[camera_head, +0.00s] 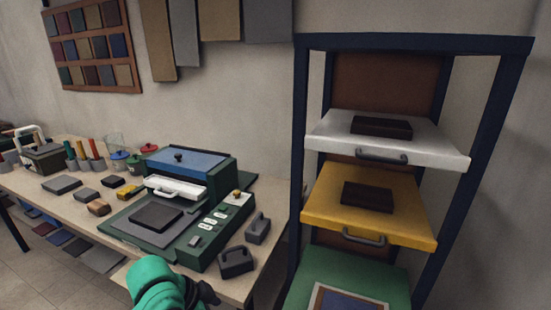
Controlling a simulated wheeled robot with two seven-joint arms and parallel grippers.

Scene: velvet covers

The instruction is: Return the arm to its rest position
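A green arm of mine, which looks like the left one, enters at the bottom edge left of centre. A dark part at its end, probably my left gripper (207,293), shows beside it, low in front of the table's near edge. Its fingers cannot be made out, so I cannot tell whether it is open or holds anything. My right gripper is not in view.
A wooden table (34,186) carries a green press (190,163) with a dark block on its plate, plus blocks and small pots. At right stands a dark-framed rack (299,130) with white (335,130), yellow (320,205) and green (330,268) shelves. The floor at lower left is partly clear.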

